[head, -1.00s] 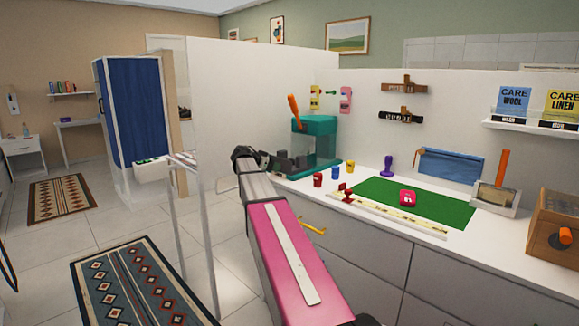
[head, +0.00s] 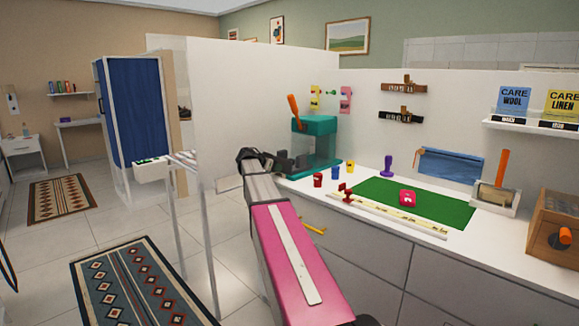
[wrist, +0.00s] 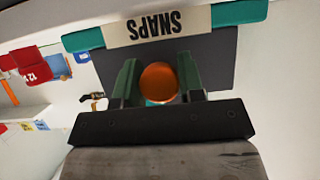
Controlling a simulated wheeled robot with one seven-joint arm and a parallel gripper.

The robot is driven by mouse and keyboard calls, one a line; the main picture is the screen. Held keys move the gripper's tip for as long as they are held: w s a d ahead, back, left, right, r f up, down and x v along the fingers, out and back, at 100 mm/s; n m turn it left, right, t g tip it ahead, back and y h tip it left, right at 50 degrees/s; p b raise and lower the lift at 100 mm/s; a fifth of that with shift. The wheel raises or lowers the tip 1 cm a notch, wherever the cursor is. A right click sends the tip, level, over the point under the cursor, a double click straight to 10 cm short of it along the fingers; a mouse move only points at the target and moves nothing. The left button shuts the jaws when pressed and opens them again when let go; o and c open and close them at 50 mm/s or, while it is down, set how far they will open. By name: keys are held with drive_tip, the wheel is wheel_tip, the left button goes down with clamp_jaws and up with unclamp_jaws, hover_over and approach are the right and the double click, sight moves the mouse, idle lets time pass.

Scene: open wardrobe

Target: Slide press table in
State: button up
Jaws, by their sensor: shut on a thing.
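The teal press (head: 316,143) stands on the left end of the white counter, with an orange lever (head: 293,104) rising from its top. My gripper (head: 287,163) is at the left side of its base. In the wrist view, the dark green fingers stand on both sides of a round orange knob (wrist: 158,82) and are shut on it. A dark grey plate (wrist: 212,62) and an upside-down SNAPS label (wrist: 142,27) lie behind the knob. The press table is mostly hidden by my gripper in the head view, so its exact position is unclear.
Red (head: 318,180), blue (head: 336,172) and yellow (head: 351,166) cups stand close to the press. A green mat (head: 440,207) and a measuring strip (head: 395,217) lie further right. A white partition (head: 235,95) stands behind my arm.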

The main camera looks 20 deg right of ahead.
sight(279, 162)
drive_tip(key=shift+d, duration=0.1)
idle(0.3)
drive_tip(key=shift+w+d, duration=0.3)
drive_tip(key=shift+d, duration=0.5)
drive_tip(key=shift+w+d, duration=0.35)
drive_tip(key=shift+d, duration=0.5)
drive_tip(key=shift+w+d, duration=0.3)
drive_tip(key=shift+d, duration=0.6)
